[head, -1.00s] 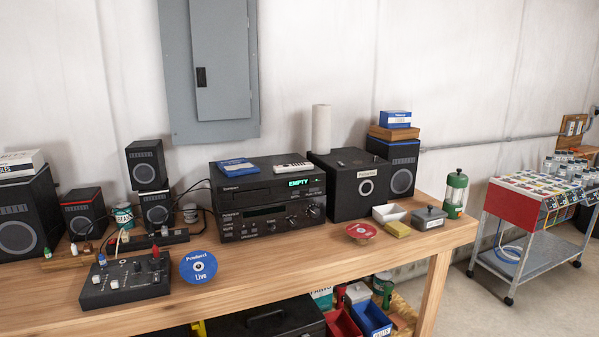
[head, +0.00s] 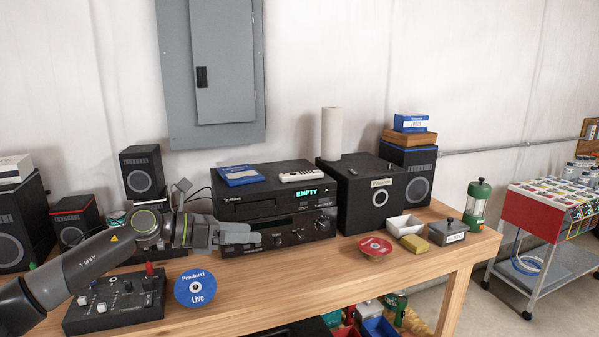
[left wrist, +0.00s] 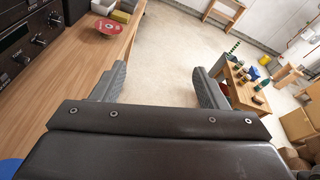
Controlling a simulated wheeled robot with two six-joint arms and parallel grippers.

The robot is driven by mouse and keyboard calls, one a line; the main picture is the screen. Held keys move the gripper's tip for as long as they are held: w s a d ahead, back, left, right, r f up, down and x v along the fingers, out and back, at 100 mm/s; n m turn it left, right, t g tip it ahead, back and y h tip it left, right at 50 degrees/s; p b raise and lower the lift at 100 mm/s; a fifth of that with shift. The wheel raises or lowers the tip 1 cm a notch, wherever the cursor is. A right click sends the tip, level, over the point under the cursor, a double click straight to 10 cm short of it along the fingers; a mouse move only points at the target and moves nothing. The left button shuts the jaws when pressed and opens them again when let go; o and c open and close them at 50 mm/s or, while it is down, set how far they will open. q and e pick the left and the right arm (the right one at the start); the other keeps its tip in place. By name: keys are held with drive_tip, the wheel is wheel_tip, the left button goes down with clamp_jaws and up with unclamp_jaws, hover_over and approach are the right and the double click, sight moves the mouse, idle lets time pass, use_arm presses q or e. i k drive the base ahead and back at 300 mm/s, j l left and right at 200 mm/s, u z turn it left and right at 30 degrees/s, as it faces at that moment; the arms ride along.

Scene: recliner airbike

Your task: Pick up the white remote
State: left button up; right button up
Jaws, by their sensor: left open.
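The white remote (head: 301,176) lies on top of the black stereo stack (head: 272,205), at its right side, next to a blue box. My left gripper (head: 258,238) is in front of the lower stereo unit, below and to the left of the remote, and apart from it. In the left wrist view its two fingers (left wrist: 160,85) are spread open with nothing between them. The remote does not show in the left wrist view. My right gripper is not in view.
A blue box (head: 241,175) lies left of the remote. The blue disc (head: 195,287) and red disc (head: 375,247) are on the wooden bench (head: 310,280). Bare bench top lies between them.

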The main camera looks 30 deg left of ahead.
sight(313, 174)
drive_tip(key=i+j, duration=1.2)
drive_tip(key=i+l, duration=0.2)
drive_tip(key=i, duration=0.3)
drive_tip(key=l+z, duration=0.05)
